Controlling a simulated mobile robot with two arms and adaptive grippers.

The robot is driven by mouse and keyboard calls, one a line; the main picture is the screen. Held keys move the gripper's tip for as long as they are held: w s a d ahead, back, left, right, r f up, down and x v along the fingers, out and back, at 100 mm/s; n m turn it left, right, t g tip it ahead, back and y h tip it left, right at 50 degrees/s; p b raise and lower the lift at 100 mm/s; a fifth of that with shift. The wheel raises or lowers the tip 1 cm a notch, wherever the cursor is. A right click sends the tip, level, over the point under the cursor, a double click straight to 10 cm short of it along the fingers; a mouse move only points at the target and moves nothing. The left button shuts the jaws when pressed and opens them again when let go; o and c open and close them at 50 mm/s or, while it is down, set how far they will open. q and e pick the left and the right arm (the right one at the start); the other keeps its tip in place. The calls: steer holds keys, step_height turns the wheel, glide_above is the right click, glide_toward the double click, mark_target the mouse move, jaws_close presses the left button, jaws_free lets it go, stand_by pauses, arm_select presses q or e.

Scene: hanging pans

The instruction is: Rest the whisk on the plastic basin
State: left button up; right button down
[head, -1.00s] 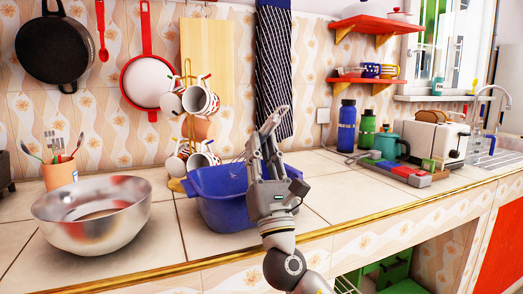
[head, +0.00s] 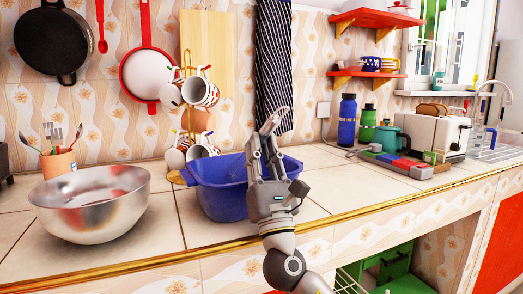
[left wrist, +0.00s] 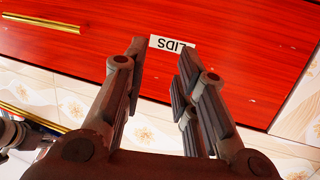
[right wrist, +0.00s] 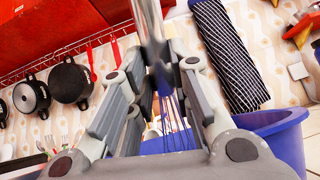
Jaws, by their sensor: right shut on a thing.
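The blue plastic basin (head: 222,200) stands on the counter in the head view, and its rim also shows at the right of the right wrist view (right wrist: 285,128). My right gripper (head: 267,135) is in front of and above the basin, fingers pointing up. It is shut on the whisk (right wrist: 150,22), whose metal handle stands between the fingers in the right wrist view. Thin wires show below, in front of the blue basin. In the head view the whisk is mostly hidden by my gripper. My left gripper (left wrist: 161,62) is open and empty, facing a red panel.
A steel bowl (head: 90,205) stands left of the basin. A mug rack (head: 190,115) is close behind the basin. A striped cloth (head: 274,70) hangs on the wall. Bottles (head: 347,120) and a toaster (head: 435,130) stand to the right. Bare counter lies right of the basin.

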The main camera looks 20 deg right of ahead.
steer(key=shift+f+b, duration=0.4)
steer(key=shift+f, duration=0.15)
arm_select(q)
step_height(320, 180, up, 6)
steer(key=d+t+h, duration=0.1)
steer(key=t, duration=0.2)
steer(key=shift+w+t, duration=0.3)
steer(key=shift+w, duration=0.05)
arm_select(e)
steer(key=shift+f, duration=0.3)
steer(key=c, duration=1.2)
jaws_free()
steer(key=shift+c, duration=0.2)
